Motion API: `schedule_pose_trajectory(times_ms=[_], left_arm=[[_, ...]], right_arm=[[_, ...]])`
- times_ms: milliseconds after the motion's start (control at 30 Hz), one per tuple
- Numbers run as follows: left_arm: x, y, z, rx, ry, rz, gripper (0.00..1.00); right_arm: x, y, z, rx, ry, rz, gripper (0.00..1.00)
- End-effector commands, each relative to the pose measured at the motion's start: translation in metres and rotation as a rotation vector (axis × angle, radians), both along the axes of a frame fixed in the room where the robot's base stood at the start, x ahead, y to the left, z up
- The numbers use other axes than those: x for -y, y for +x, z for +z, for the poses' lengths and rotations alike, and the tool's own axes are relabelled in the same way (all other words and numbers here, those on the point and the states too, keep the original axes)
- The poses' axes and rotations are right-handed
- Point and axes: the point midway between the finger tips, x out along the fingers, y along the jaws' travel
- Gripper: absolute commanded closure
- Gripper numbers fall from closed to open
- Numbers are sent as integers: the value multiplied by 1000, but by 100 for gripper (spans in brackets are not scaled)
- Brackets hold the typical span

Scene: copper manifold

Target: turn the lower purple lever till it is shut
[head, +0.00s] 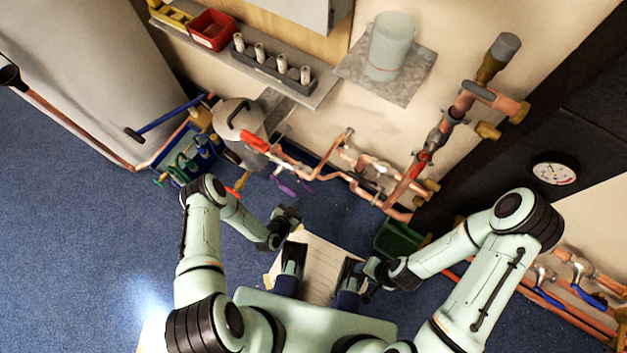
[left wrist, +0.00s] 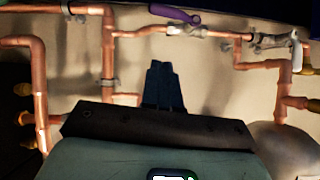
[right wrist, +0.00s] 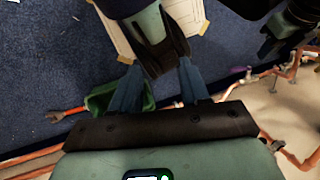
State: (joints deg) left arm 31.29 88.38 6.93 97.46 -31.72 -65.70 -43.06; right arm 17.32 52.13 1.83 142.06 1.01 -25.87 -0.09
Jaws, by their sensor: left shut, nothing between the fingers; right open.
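Two purple levers show on the copper pipework in the head view: a longer one (head: 285,187) and a smaller one (head: 305,186) to its right. I cannot tell from this view which is the lower. One purple lever (left wrist: 178,14) shows at the top of the left wrist view, lying roughly along its pipe, slightly tilted. My left gripper (head: 292,211) is shut and empty, below the levers in the head view and apart from them. Its closed fingers (left wrist: 162,82) point at bare wall beneath the pipe. My right gripper (right wrist: 157,88) is open and empty, low near my base.
Copper pipes (head: 300,172) run along the wall, with a red-handled valve (head: 254,141) at left. A green bin (head: 398,238) stands on the floor at right. Blue floor at left is clear.

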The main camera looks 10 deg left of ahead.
Motion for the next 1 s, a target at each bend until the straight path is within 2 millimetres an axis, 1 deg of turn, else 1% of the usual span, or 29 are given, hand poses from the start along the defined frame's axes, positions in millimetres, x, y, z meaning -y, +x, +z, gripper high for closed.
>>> schedule_pose_trajectory(times_ms=[167,367,500,600,700,800,1000], left_arm=[[3,12,-10,0,0,1,100],[13,44,-34,1,0,1,100],[19,69,-52,1,-1,1,100],[22,82,-64,-1,0,1,100],[21,84,-80,-2,0,2,100],[21,86,-89,-2,0,1,100],[20,88,-95,-1,0,0,100]], right_arm=[[3,7,-8,19,-9,-8,55],[13,27,-26,74,-35,-31,55],[21,45,-41,120,-58,-50,55],[28,57,-50,153,-75,-64,55],[34,69,-58,185,-90,-77,55],[38,78,-63,209,-102,-86,55],[41,85,-66,226,-110,-93,55]])
